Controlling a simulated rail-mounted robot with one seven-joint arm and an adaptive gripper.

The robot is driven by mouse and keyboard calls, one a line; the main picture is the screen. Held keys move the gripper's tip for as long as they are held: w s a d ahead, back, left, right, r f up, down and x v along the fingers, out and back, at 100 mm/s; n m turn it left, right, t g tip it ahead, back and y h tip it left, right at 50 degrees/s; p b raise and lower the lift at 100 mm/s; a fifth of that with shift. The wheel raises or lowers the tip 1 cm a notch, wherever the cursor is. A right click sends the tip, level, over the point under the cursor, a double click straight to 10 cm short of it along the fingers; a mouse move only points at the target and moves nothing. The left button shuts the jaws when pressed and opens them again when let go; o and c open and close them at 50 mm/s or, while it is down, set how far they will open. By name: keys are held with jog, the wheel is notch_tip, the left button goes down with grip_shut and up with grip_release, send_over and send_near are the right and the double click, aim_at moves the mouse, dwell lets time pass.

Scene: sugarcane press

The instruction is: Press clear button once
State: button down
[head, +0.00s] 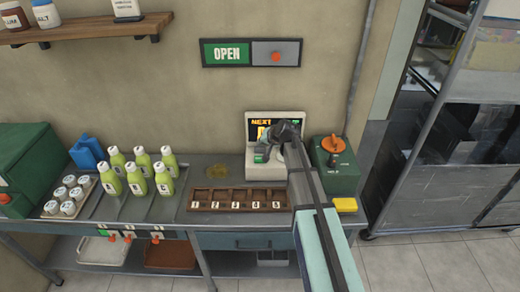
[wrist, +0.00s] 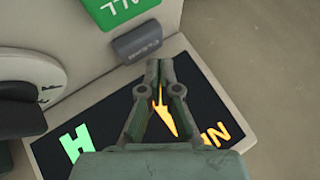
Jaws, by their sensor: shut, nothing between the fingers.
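The grey clear button (wrist: 137,43), with its lettering upside down in the wrist view, sits on the light casing between a green button (wrist: 118,10) and a dark screen. My gripper (wrist: 160,62) is shut and empty. Its fingertips appear beside the clear button's lower right corner, over the screen's edge. I cannot tell whether they touch the button. In the head view, my gripper (head: 264,150) is in front of the display machine (head: 256,165) and hides most of its buttons.
The screen (wrist: 105,125) shows orange and green characters.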

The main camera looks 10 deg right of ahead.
aim_at(261, 149)
jog(key=shift+f+b, duration=0.4)
jog(key=shift+f, duration=0.05)
jog(key=shift+f+b, duration=0.4)
jog(key=shift+f, duration=0.1)
dwell(0.7)
jog(key=shift+r, duration=0.15)
jog(key=shift+r+p, duration=0.4)
jog(key=shift+r, duration=0.4)
jog(key=shift+r+p, duration=1.1)
jog(key=shift+r, duration=1.4)
